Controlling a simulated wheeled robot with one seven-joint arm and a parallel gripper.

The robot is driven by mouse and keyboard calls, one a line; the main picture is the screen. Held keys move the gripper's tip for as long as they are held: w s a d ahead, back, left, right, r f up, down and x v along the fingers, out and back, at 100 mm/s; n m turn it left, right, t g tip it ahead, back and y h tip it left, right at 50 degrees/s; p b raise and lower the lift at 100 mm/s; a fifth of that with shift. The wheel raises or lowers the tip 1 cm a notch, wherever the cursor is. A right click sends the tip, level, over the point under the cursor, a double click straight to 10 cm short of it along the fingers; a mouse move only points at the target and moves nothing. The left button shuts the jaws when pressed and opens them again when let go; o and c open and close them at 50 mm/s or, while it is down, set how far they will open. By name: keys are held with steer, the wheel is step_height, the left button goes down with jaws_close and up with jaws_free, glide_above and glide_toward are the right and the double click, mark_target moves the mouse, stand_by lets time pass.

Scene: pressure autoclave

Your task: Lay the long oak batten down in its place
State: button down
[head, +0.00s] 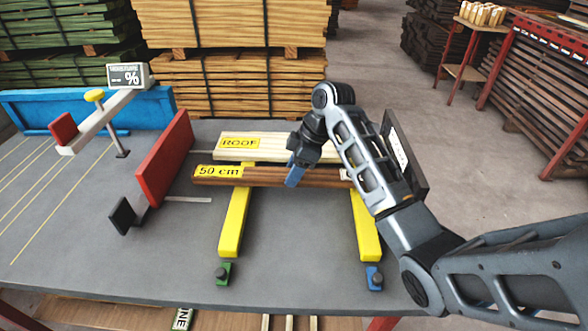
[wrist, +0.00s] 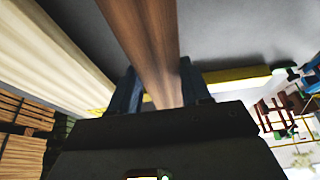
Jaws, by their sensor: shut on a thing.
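The brown wooden batten (head: 262,177) has a yellow "50 cm" label at its left end. It lies left to right across the two yellow bars in the head view; I cannot tell if it touches them. My gripper (head: 294,175) is shut on it right of its middle, with blue fingers. In the wrist view the batten (wrist: 147,35) runs between the two fingers of my gripper (wrist: 160,92). A pale board (head: 268,147) marked "ROOF" lies just behind it, parallel. My arm hides part of the right end.
Yellow bars (head: 235,222) (head: 364,222) run toward the front edge of the grey table (head: 295,255). A red upright plate (head: 166,158) stands to the left. A moisture meter (head: 128,75) and blue beam (head: 40,108) are at back left. Plank stacks (head: 238,85) stand behind. The front middle is clear.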

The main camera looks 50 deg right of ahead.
steer(key=shift+f, duration=0.45)
steer(key=c, duration=0.5)
jaws_free()
steer(key=p+v, duration=0.3)
steer(key=v, duration=1)
steer(key=shift+a, duration=0.2)
steer(key=shift+w, duration=0.1)
